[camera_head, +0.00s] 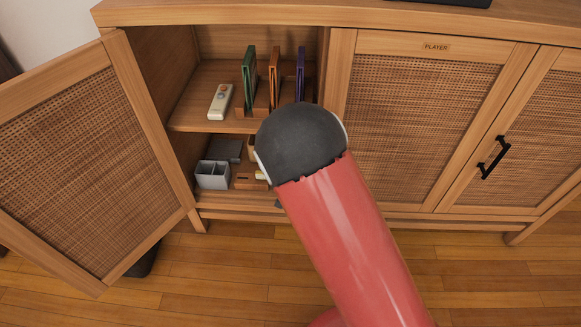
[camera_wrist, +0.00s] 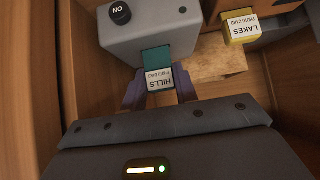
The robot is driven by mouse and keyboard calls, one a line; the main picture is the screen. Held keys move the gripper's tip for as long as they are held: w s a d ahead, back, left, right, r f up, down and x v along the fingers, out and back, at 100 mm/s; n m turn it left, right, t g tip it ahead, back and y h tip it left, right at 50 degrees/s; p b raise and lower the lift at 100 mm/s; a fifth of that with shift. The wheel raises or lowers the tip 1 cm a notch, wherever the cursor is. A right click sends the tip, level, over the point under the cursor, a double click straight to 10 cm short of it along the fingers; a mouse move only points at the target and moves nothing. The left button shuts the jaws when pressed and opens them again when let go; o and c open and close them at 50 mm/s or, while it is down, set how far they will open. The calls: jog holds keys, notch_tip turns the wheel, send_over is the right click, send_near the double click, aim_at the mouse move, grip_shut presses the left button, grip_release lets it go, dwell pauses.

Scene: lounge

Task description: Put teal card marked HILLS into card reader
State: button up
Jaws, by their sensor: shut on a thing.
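In the wrist view, my gripper (camera_wrist: 160,88) is shut on the teal card marked HILLS (camera_wrist: 155,57), one finger on each side of its white label end. The card's teal end meets the near face of a grey box with a black ON knob, which looks like the card reader (camera_wrist: 113,43). I cannot tell how far, if at all, the card is inside it.
A yellow card marked LAKES (camera_wrist: 240,27) is close on the right in the wrist view. The cabinet's left door (camera_head: 85,165) is open. The upper shelf holds a remote (camera_head: 220,101) and upright cases (camera_head: 249,75). A grey divided box (camera_head: 212,176) stands on the lower shelf.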

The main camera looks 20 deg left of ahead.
jog(key=shift+f+b, duration=0.55)
jog(key=shift+f, duration=0.3)
jog(key=o, duration=1)
jog(key=shift+r, duration=0.1)
jog(key=shift+o, duration=0.2)
jog(key=p+v, duration=0.2)
jog(key=v, duration=0.5)
jog(key=shift+s+r, duration=0.25)
jog(key=shift+d, duration=0.1)
